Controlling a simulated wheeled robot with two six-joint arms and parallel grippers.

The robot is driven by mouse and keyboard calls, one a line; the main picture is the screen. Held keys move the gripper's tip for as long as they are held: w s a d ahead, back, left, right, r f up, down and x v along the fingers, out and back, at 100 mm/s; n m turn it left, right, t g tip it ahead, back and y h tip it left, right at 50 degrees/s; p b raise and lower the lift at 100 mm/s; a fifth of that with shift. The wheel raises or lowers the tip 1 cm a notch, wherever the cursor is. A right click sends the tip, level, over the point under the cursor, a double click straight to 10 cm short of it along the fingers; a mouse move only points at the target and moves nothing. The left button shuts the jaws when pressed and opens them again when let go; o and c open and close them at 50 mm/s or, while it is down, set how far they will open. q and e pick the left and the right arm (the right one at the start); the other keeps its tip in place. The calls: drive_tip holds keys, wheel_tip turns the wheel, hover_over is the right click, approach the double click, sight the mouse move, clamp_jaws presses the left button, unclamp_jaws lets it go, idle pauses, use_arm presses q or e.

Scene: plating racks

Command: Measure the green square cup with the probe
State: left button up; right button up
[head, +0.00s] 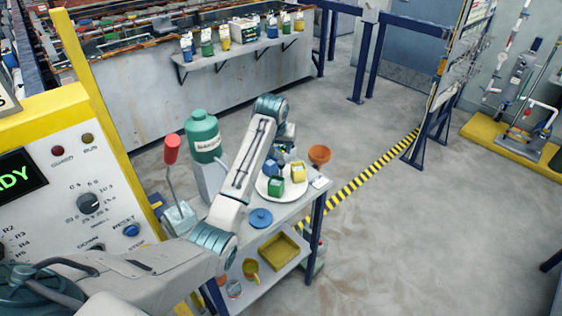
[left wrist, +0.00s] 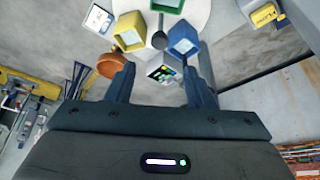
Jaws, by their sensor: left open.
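In the head view the green square cup (head: 276,186) stands at the front of a round white plate (head: 263,189) on the cart. A yellow square cup (head: 298,172) and a blue one (head: 277,167) stand behind it. My left gripper (head: 284,143) is above the far side of the plate, partly hidden by its own arm. In the left wrist view its fingers (left wrist: 156,88) are open, with the blue cup (left wrist: 183,42) and yellow cup (left wrist: 128,30) ahead; the green cup is at the top edge.
An orange funnel-like cup (head: 319,154) stands behind the plate. A green bottle (head: 203,137) and a red-handled item (head: 171,150) are at the left. A blue lid (head: 260,218) lies in front. The lower shelf holds a yellow tray (head: 279,254).

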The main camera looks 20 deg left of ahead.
sight(281, 163)
use_arm(q)
drive_tip(key=p+x, duration=0.3)
drive_tip(key=x, duration=0.6)
drive_tip(key=shift+d+f, duration=0.1)
drive_tip(key=shift+w+f, duration=0.25)
drive_tip(key=shift+f, duration=0.4)
clamp_jaws()
